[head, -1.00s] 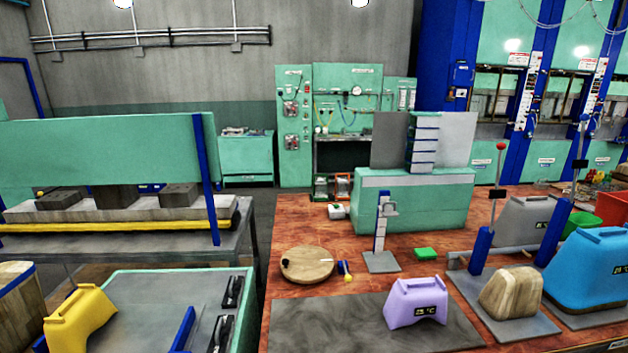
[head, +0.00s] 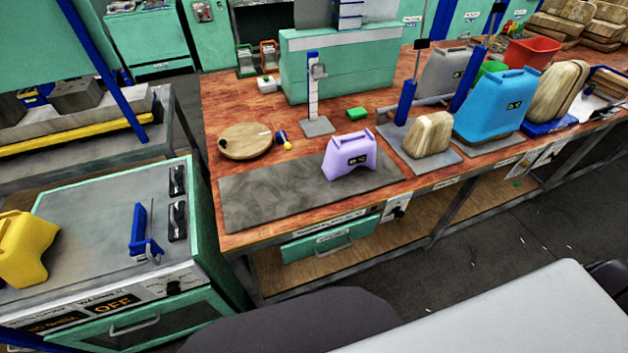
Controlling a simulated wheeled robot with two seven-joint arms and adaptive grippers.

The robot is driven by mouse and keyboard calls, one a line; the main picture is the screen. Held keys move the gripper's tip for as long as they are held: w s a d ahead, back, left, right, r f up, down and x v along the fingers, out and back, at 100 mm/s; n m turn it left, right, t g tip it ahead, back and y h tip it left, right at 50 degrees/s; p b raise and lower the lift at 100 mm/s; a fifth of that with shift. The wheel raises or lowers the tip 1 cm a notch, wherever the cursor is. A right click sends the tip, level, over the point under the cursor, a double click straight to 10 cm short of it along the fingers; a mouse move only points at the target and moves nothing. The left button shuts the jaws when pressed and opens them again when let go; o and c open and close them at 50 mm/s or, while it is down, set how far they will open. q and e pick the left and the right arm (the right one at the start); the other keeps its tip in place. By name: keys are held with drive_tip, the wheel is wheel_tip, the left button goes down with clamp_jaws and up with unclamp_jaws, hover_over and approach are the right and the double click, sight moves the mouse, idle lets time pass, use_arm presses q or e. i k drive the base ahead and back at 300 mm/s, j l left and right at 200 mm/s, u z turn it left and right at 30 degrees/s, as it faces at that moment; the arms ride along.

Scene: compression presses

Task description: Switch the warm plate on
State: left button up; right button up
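A green cabinet with a flat grey top plate (head: 85,215) stands at the lower left. Its front panel carries a dark display (head: 112,304) with OFF in orange letters; the small label above it seems to read warm plate. A round dark knob (head: 173,287) sits on the same panel, right of the display. A blue bracket with a thin rod (head: 143,235) and two black clamp-like parts (head: 177,220) are on the top, and a yellow block (head: 22,248) is at its left edge. Neither of my grippers is in view.
A brown workbench (head: 225,110) stands to the right, with a grey slab (head: 265,195), a purple block with a display (head: 350,155) and a wooden disc (head: 245,141). Under its edge are a drawer (head: 330,240) and another knob (head: 398,209). Grey floor (head: 520,230) lies in front.

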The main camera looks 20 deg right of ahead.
sight(398, 215)
drive_tip(key=z, duration=1.45)
